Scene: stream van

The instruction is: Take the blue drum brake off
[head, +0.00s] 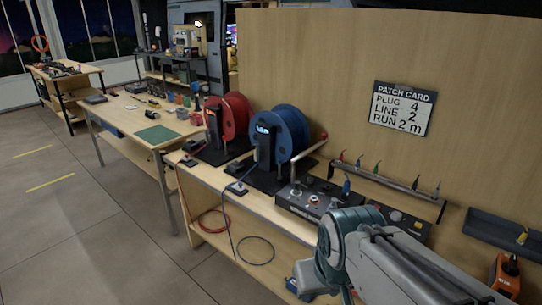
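The blue cable drum (291,128) stands upright on a dark base on the wooden bench, with a dark upright panel with a small lit display (263,129) at its front left. A pale lever (308,151) with a red knob (324,135) rises slantwise at the drum's right side; it looks like the brake lever, but its pivot is unclear. My arm (370,250) reaches in from the lower right, in front of the bench and well short of the drum. My gripper's fingers are not visible.
A red drum (236,114) stands left of the blue one. A dark control box (325,203) with knobs sits right of it, below a rail of hanging plugs (389,176). A wooden partition with a patch card (402,109) stands behind. Floor at left is clear.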

